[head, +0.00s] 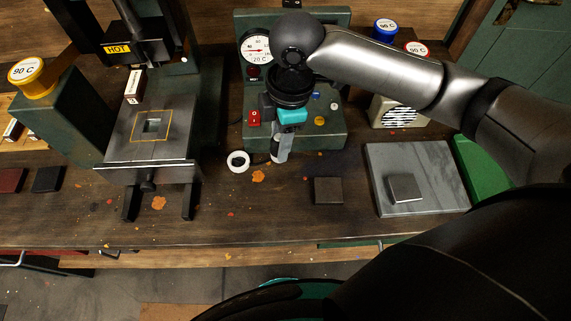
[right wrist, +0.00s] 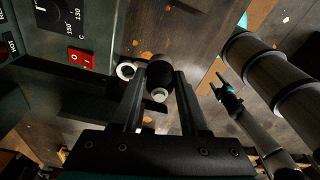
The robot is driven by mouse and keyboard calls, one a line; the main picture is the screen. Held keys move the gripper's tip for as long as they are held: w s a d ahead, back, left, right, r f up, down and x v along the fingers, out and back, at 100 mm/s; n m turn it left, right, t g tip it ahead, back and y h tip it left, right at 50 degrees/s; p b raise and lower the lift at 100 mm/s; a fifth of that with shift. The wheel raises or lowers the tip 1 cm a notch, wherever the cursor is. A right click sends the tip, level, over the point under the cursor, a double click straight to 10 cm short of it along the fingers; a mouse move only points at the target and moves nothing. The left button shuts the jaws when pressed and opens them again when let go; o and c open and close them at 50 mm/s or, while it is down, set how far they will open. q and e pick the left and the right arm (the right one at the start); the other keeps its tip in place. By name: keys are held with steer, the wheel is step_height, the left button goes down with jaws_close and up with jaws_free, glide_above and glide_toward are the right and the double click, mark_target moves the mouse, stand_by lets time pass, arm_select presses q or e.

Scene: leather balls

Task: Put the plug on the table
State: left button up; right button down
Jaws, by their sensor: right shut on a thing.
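My right gripper (head: 279,153) points down over the table (head: 205,225), in front of the green box with the gauge. It is shut on a dark, round plug (right wrist: 160,70) with a pale end, seen between the fingers in the right wrist view. In the head view the plug is hard to tell from the fingers. A white ring (head: 238,161) lies on the table just left of the gripper, and it also shows in the right wrist view (right wrist: 126,71). My left gripper (right wrist: 227,95) shows small in the right wrist view; its finger opening is unclear.
A press (head: 150,135) marked HOT stands on the left. The green gauge box (head: 330,135) has a red switch (head: 254,118). A dark square block (head: 328,190) and a grey stone slab (head: 440,180) with a block lie right. Bare table lies in front.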

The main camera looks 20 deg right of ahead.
step_height(320, 180, down, 12)
steer(key=shift+r+b, duration=0.25)
steer(key=shift+b, duration=0.7)
steer(key=shift+c, duration=2.1)
jaws_free()
steer(key=shift+f, duration=0.15)
steer(key=r, duration=0.4)
steer(key=d+r+p, duration=0.1)
steer(key=r, duration=0.3)
steer(key=r+p, duration=0.1)
steer(key=r, duration=0.3)
steer(key=shift+d+r, duration=0.15)
steer(key=shift+d, duration=0.05)
